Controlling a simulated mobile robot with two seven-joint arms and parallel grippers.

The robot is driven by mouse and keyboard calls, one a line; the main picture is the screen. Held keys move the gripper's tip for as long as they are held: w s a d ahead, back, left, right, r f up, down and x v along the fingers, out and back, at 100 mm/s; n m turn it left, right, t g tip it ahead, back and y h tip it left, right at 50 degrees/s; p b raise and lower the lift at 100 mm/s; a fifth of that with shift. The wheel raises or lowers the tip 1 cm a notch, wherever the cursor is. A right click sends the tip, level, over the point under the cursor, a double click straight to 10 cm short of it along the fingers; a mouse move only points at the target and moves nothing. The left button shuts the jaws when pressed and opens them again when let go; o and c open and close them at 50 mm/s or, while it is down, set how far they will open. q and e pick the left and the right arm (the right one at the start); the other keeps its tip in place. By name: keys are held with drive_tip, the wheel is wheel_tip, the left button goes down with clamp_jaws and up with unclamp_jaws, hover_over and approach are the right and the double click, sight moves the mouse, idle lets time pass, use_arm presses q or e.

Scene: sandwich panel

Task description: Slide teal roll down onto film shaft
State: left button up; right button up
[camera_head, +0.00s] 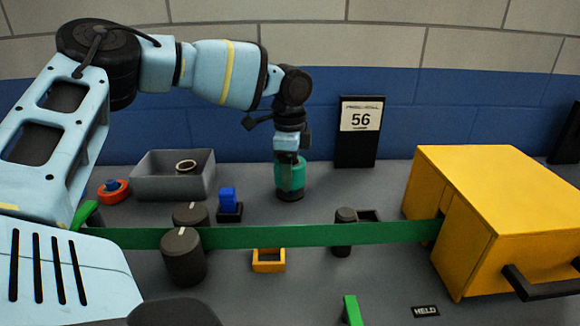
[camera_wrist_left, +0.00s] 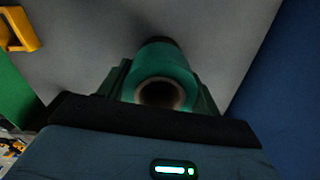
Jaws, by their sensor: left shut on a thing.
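The teal roll (camera_head: 290,178) stands upright at the back middle of the grey bench. A dark round base (camera_head: 290,196) shows right under it. My left gripper (camera_head: 289,161) comes down from above and is shut on the roll's upper part. In the left wrist view the roll (camera_wrist_left: 165,62) sits between the fingers, with its pale hollow core facing the camera. The inside of the core is dark, so I cannot tell whether the film shaft is in it. My right gripper is not in view.
A green band (camera_head: 290,236) runs across the bench past dark rollers (camera_head: 183,258) to a yellow box (camera_head: 500,210). A grey bin (camera_head: 150,188) and a blue block (camera_head: 228,195) stand left of the roll. A sign reading 56 (camera_head: 359,130) stands behind, to the right.

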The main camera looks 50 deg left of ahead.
use_arm(q)
drive_tip(key=shift+f+b, duration=0.45)
drive_tip(key=shift+f, duration=0.65)
drive_tip(key=o, duration=1.1)
